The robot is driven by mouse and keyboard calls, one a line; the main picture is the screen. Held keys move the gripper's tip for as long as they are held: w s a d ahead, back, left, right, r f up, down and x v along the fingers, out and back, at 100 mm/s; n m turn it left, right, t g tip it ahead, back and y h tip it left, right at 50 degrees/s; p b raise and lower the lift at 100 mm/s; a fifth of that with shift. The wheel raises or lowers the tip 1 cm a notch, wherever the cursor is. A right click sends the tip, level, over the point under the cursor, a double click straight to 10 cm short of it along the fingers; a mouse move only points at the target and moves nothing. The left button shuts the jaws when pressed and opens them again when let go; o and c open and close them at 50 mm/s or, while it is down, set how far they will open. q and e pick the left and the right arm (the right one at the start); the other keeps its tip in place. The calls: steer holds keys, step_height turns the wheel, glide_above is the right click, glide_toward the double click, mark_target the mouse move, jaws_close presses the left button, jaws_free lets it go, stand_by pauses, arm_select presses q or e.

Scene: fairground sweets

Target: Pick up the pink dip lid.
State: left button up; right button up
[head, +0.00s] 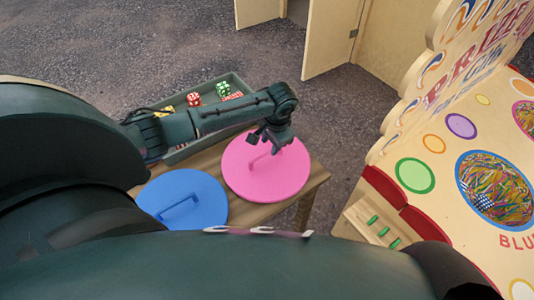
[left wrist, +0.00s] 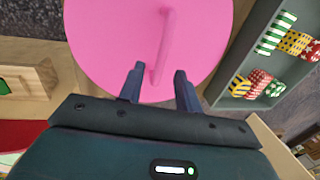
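The pink dip lid (head: 290,172) is a round disc with a raised bar handle (head: 264,159). It lies at the right end of a wooden table. In the left wrist view the lid (left wrist: 105,35) fills the top middle, with its handle (left wrist: 165,40) running toward me. My left gripper (head: 268,138) is over the far part of the lid. In the left wrist view its fingers (left wrist: 157,72) are open and empty, with the near end of the handle in the gap between them. I cannot tell how far above the lid they are. My right gripper is not in view.
A blue lid (head: 205,185) with a handle lies left of the pink one on the table (head: 318,178). A grey tray (head: 243,84) with dice and striped blocks stands behind, partly under my left arm. A painted prize stall (head: 385,160) stands right.

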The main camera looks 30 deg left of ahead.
arm_select(q)
steer(key=shift+w+a+f+b, duration=0.1)
steer(key=shift+a+f+b, duration=0.2)
steer(key=shift+f, duration=0.75)
steer(key=shift+w+a+f+b, duration=0.15)
steer(key=shift+f+b, duration=0.2)
steer(key=shift+f, duration=0.65)
steer(key=shift+w+a+f+b, duration=0.1)
steer(key=shift+a+f+b, duration=0.2)
steer(key=shift+f, duration=0.75)
steer(key=shift+c, duration=0.2)
steer(key=shift+d, duration=0.1)
jaws_close()
